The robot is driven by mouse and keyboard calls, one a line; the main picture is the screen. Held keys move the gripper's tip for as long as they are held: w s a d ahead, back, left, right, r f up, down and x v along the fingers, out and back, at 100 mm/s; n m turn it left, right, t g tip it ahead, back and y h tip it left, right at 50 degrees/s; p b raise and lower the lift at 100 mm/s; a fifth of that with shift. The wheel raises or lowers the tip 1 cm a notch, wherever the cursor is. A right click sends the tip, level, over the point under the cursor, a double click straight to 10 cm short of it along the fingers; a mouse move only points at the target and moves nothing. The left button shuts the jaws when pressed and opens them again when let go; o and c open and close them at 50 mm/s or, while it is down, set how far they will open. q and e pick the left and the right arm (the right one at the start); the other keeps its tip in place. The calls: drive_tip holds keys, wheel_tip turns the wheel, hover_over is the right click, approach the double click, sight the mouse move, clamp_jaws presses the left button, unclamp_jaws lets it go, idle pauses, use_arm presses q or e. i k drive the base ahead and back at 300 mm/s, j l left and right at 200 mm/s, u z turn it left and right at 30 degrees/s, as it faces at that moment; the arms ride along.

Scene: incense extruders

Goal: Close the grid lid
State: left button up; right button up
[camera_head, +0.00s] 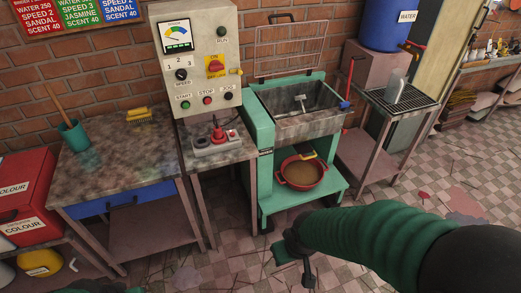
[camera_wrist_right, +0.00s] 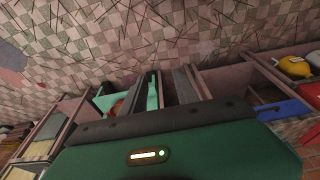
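The grid lid (camera_head: 290,48) is a wire grid standing raised at the back of the green extruder machine, with a dark handle on its top edge. Below it the grey metal trough (camera_head: 305,112) is open, and a mixing paddle shows inside. My right gripper (camera_head: 294,262) is low in front of the machine, below and apart from the lid.
A red bowl (camera_head: 302,173) sits on the machine's lower shelf. A control box (camera_head: 198,55) stands left of the lid. A blue water tank (camera_head: 388,22) and a steel-topped stand (camera_head: 404,98) are on the right. Tiled floor is free in front.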

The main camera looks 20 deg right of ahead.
sight(309, 70)
drive_tip(key=i+l+u, duration=0.1)
drive_tip(key=l, duration=0.25)
drive_tip(key=i+l+u, duration=0.15)
drive_tip(key=i+l, duration=0.2)
drive_tip(key=i+l+u, duration=0.1)
drive_tip(key=l, duration=0.25)
drive_tip(key=i, duration=0.1)
